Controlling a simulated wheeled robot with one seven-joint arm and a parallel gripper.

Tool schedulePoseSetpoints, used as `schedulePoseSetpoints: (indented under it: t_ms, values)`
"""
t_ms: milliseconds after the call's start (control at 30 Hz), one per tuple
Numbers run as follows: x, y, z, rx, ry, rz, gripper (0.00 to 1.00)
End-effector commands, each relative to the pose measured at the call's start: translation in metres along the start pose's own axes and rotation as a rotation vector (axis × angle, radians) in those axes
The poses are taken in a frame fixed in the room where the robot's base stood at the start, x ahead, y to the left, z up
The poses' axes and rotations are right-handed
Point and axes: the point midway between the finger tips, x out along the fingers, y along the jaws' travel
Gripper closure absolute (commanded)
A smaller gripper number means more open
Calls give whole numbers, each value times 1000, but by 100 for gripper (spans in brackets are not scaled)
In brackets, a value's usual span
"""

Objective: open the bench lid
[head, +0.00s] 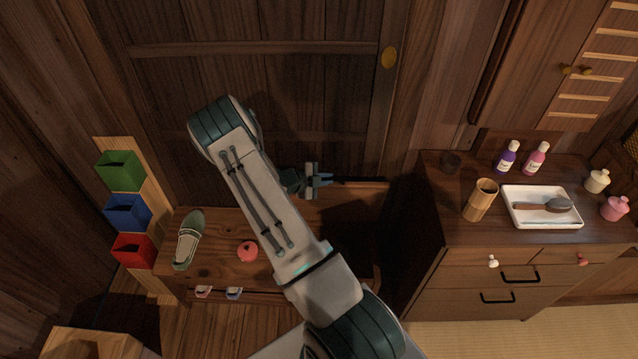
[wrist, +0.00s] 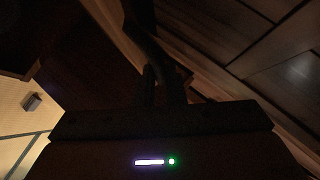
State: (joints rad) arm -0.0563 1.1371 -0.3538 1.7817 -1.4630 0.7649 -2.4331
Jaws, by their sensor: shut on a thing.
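The wooden bench (head: 215,262) stands against the back wall, partly hidden behind my arm. At its right part, the brown bench lid (head: 362,200) appears raised, with a dark space below it; its exact angle is hard to tell. My gripper (head: 322,180) is at the lid's upper edge, shut on what looks like its dark handle (head: 355,181). In the dark wrist view, a dark curved bar (wrist: 141,35) runs to my gripper (wrist: 165,85). The exact contact is too dark to make out.
A shoe (head: 188,240) and a round red object (head: 248,251) lie on the bench's left part. Green (head: 120,170), blue (head: 128,212) and red (head: 134,250) boxes are at the left. A drawer cabinet (head: 450,235) with bottles and a white tray (head: 515,220) stands close right.

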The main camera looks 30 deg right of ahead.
Motion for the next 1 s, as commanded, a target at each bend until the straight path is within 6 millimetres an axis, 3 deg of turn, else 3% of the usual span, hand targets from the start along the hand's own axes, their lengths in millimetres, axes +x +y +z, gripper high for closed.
schedulePoseSetpoints:
  t_ms: [633, 700, 733, 1000]
  values:
    - [6, -9, -1, -2, -6, -4, 100]
    - [6, -9, -1, -2, -5, -4, 74]
    - [6, -9, -1, -1, -5, -3, 68]
    - [8, -8, -3, 1, 0, 0, 68]
